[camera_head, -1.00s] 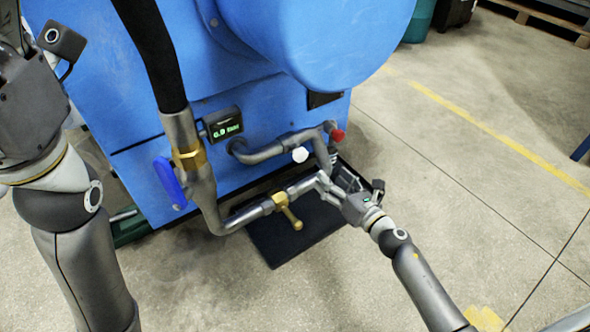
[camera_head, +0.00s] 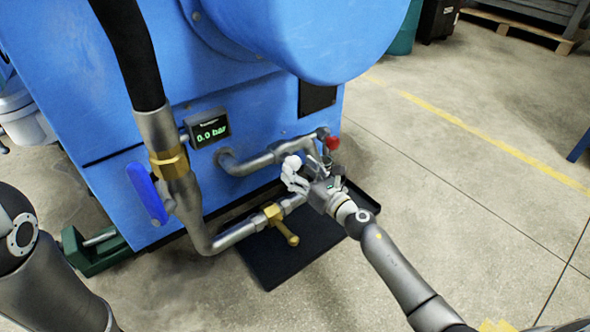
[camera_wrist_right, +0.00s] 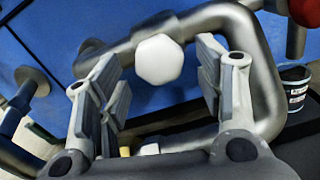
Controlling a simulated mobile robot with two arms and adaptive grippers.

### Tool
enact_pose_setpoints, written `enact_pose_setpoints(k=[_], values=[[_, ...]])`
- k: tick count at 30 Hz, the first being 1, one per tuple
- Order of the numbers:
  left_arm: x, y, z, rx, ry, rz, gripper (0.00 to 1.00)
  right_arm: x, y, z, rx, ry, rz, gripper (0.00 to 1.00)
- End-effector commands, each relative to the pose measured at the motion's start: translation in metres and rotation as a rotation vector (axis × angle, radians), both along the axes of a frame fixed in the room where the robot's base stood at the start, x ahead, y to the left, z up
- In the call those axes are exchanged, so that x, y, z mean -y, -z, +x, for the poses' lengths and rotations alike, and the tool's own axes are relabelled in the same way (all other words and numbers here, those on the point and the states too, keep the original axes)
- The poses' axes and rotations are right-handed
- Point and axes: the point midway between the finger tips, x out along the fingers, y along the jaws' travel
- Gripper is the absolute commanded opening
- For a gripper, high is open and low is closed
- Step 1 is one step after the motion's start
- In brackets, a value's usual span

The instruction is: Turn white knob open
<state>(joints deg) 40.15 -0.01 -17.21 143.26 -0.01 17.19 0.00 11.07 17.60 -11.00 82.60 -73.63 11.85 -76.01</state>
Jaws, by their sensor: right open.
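The white knob (camera_head: 292,162) sits on the grey pipework at the lower right of the blue machine. In the right wrist view the knob (camera_wrist_right: 159,60) is faceted and shows between the two finger pads. My right gripper (camera_head: 298,176) is open at the knob, and its fingers (camera_wrist_right: 157,70) stand on either side with a visible gap to each. I cannot tell how deep the knob sits between them. My left arm (camera_head: 40,265) shows at the lower left, but its gripper is out of view.
A red knob (camera_head: 332,143) is close by on the right. A brass valve (camera_head: 280,222) sits on the pipe below, above a black tray (camera_head: 275,270). A blue lever (camera_head: 147,193) and a display (camera_head: 209,130) reading 0.0 bar are left.

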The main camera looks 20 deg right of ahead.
Motion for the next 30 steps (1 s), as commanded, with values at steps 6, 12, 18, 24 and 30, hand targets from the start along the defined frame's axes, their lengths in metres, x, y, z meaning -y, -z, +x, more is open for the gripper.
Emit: enact_pose_setpoints(k=[6, 12, 18, 24, 30], values=[[0.000, 0.006, 0.000, 0.000, 0.000, 0.000, 0.66, -0.007, 0.001, 0.019, -0.001, 0.000, 0.002, 0.62], [0.000, 0.007, 0.000, 0.001, 0.000, 0.001, 0.66, -0.008, 0.000, 0.022, -0.001, 0.000, 0.002, 0.62], [0.000, 0.007, 0.000, 0.000, 0.000, 0.001, 0.66, -0.008, 0.000, 0.022, -0.001, 0.000, 0.002, 0.57], [0.000, 0.007, 0.000, 0.000, 0.000, 0.001, 0.66, -0.008, 0.000, 0.021, -0.001, 0.000, 0.002, 0.31], [0.000, 0.006, 0.000, 0.000, 0.000, 0.001, 0.66, -0.008, 0.000, 0.021, -0.001, 0.000, 0.003, 0.16]])
